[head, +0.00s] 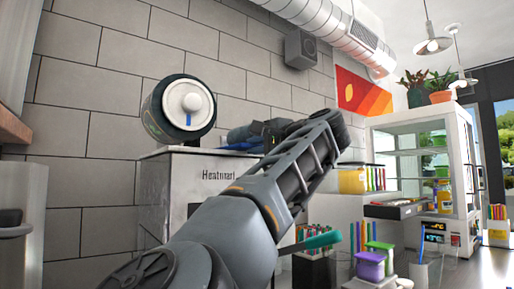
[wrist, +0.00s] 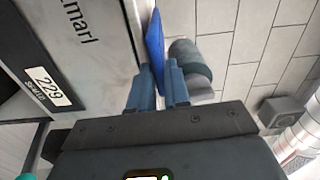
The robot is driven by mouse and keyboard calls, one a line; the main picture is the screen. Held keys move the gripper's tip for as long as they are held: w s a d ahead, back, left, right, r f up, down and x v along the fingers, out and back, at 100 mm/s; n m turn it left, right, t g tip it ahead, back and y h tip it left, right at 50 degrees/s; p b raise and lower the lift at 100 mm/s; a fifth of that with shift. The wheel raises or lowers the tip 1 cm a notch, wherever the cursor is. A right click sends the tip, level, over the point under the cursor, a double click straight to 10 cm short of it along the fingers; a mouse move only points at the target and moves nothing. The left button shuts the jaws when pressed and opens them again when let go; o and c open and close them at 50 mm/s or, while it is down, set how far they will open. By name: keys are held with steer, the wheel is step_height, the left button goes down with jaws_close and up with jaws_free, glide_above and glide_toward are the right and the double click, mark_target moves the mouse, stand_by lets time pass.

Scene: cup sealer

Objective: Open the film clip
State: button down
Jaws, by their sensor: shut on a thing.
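The cup sealer (head: 203,182) is a grey-white box with a dark film roll (head: 160,112) with a white end cap mounted on top. A flat blue clip (head: 238,147) shows at the sealer's top, partly hidden by my gripper (head: 250,133). In the wrist view, my gripper (wrist: 162,82) has its two blue-grey fingers closed on the blue clip (wrist: 154,40), which sticks out beyond the fingertips beside the sealer's front panel (wrist: 80,45). The part of the clip between the fingers is hidden.
A grey cylinder (wrist: 188,62) lies close to the right of the fingers in the wrist view. A tiled wall (head: 75,110) stands behind the sealer. To the right are a glass display cabinet (head: 425,165), a purple-lidded cup (head: 370,265) and straws.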

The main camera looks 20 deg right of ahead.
steer(key=shift+s+a+r+n, duration=0.1)
steer(key=shift+a+r+n, duration=0.4)
steer(key=shift+n, duration=1.75)
steer(key=shift+s+a+r+n, duration=0.2)
steer(key=shift+r+n, duration=0.5)
steer(key=shift+n, duration=1.6)
steer(key=shift+a+r+n, duration=0.4)
steer(key=shift+r+n, duration=0.2)
steer(key=shift+n, duration=1.65)
steer(key=c, duration=1.2)
jaws_free()
steer(key=shift+r, duration=0.1)
steer(key=shift+b+v, duration=0.7)
steer(key=shift+v, duration=3.2)
